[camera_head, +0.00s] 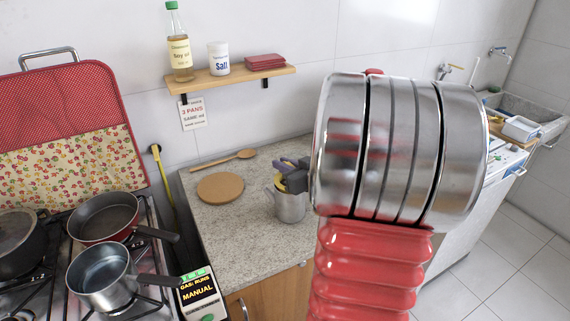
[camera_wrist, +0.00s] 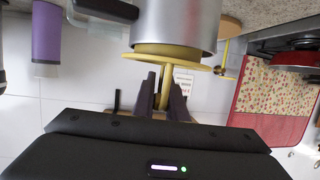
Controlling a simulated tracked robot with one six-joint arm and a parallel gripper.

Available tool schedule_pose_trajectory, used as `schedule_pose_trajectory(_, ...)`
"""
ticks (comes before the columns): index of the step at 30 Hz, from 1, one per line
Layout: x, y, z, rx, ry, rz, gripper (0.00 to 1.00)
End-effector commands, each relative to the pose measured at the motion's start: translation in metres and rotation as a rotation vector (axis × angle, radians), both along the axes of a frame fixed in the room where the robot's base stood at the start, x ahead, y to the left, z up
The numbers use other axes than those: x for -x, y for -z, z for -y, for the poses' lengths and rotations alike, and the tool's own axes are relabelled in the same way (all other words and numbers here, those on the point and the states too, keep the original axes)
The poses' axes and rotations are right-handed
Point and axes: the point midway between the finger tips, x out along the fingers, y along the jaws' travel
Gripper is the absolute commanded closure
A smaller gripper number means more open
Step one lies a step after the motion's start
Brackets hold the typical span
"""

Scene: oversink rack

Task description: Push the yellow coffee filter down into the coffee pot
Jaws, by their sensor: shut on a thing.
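The metal coffee pot (camera_head: 290,207) stands on the stone counter. In the wrist view, which is upside down, the pot (camera_wrist: 178,22) is at the top with its mouth toward me. The yellow coffee filter (camera_wrist: 170,64) sits at its mouth; a yellow band shows between its flange and the pot rim, and its lower part is hidden inside. In the head view only a bit of the filter (camera_head: 281,184) shows. My gripper (camera_wrist: 164,90) is shut on the filter's yellow stem. In the head view my gripper (camera_head: 292,178) is above the pot, partly behind my arm.
A round cork-colored board (camera_head: 220,187) and a wooden spoon (camera_head: 224,160) lie left of the pot. The stove with pans (camera_head: 105,218) is at left. A wall shelf (camera_head: 228,77) holds a bottle and salt. A purple cylinder (camera_wrist: 47,32) shows beside the pot.

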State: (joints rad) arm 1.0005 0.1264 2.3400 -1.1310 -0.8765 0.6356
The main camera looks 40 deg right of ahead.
Motion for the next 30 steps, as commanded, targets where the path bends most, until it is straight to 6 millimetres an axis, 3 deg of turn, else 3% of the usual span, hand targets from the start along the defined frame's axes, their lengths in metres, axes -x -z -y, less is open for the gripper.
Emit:
schedule_pose_trajectory(23, 0.0003, 0.0095, -0.0003, -0.003, 0.0, -0.002, 1.0)
schedule_pose_trajectory(24, 0.0002, 0.0097, -0.0003, -0.002, 0.001, -0.002, 0.87)
schedule_pose_trajectory(30, 0.0002, 0.0092, -0.0002, -0.001, 0.0, -0.001, 0.73)
